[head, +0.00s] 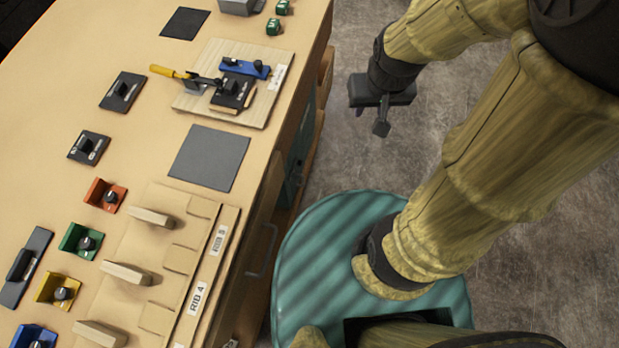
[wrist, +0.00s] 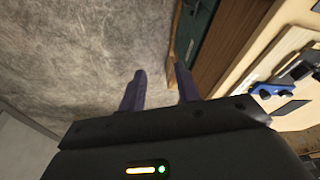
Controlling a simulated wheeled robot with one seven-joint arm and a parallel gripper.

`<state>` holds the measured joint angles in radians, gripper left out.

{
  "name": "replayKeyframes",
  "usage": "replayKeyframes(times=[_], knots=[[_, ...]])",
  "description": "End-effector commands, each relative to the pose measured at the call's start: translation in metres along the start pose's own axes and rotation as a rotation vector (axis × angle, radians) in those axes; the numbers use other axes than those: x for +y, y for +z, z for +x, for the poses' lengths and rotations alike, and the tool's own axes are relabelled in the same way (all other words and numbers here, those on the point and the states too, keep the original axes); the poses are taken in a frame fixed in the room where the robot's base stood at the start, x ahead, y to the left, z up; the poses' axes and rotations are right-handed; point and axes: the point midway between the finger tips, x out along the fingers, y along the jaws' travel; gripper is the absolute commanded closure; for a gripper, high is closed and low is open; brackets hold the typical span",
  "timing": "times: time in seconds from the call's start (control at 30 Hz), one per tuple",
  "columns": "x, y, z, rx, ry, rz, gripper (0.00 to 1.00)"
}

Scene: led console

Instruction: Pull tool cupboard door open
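The console's front side (head: 258,215) shows steeply from above, below the tabletop edge. A teal panel (head: 301,150) is set in it, seen nearly edge-on; a grey bar handle (head: 263,252) is on the wooden front nearer me. I cannot tell for sure which is the tool cupboard door. The teal panel also shows in the wrist view (wrist: 193,38), beside a brown wooden panel (wrist: 226,48). My gripper (head: 381,128) hangs over the floor to the right of the console, apart from it. In the wrist view its two fingers (wrist: 161,92) are spread, with nothing between them.
The tabletop (head: 130,55) holds switches, coloured knob blocks, wooden slats and a board (head: 238,85) with a yellow-handled clamp. The grey floor (head: 345,70) between console and gripper is clear. My teal round base stands close to the console front.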

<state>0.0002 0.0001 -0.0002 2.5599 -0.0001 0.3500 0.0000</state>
Motion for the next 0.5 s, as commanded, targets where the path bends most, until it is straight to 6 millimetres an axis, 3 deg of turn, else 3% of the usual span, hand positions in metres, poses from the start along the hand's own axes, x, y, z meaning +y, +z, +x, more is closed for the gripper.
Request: replayKeyframes(times=[0.37,0.5], knots=[[0.000,0.000,0.002,-0.001,0.000,-0.005,0.67],[-0.001,-0.001,0.021,-0.012,-0.002,-0.054,0.67]])
